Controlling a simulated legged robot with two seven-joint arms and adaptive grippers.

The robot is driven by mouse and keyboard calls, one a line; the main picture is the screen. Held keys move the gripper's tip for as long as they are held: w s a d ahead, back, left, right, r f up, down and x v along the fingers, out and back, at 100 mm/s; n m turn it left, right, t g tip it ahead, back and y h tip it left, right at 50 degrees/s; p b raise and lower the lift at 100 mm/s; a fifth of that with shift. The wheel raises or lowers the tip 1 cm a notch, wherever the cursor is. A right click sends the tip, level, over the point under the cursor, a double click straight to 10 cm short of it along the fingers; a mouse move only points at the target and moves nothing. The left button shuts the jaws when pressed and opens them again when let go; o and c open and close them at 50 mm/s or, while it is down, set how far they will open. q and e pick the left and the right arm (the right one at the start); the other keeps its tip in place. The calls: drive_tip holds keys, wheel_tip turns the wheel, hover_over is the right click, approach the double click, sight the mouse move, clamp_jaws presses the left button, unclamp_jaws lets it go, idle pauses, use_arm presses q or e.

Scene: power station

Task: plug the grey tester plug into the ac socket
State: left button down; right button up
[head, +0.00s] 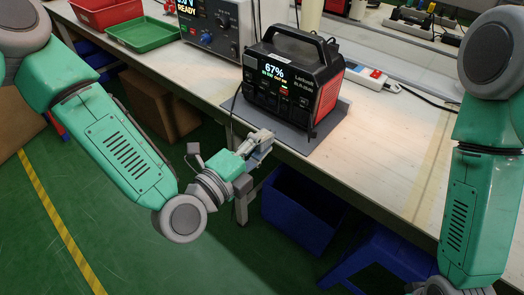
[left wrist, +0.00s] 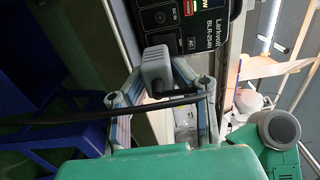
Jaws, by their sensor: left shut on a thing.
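The black power station (head: 292,106), with a lit display reading 67%, stands on a grey mat (head: 322,146) near the table's front edge. My left gripper (head: 262,143) is just in front of and below its front face. In the left wrist view my left gripper (left wrist: 158,92) is shut on the grey tester plug (left wrist: 156,66), which points toward the front panel. The AC marking (left wrist: 192,43) shows beside the plug's tip. The plug hides part of the panel, and I cannot tell whether it touches. My right arm is at the right; its gripper is out of view.
A bench instrument (head: 215,25) stands behind left, with green (head: 143,33) and red trays beyond. A white power strip (head: 368,74) lies behind the station. A black cable (left wrist: 60,118) crosses my left gripper. The tabletop at right is clear.

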use_arm(q)
approach(306, 120)
drive_tip(key=x, duration=0.2)
drive_tip(key=w, duration=0.1)
drive_tip(key=w+b, duration=0.1)
drive_tip(key=w, duration=0.1)
drive_tip(key=shift+a, duration=0.2)
drive_tip(key=shift+w+d, duration=0.15)
drive_tip(key=shift+d, duration=0.05)
drive_tip(key=shift+w+d+r, duration=0.1)
drive_tip(key=shift+w+d, duration=0.05)
drive_tip(key=shift+d, duration=1.1)
drive_tip(key=shift+a, duration=1.5)
drive_tip(key=shift+d, duration=0.55)
drive_tip(key=shift+a, duration=0.6)
drive_tip(key=shift+d+r, duration=0.1)
drive_tip(key=shift+d, duration=1.05)
use_arm(e)
drive_tip(key=shift+d+f, duration=0.6)
drive_tip(key=shift+d, duration=0.25)
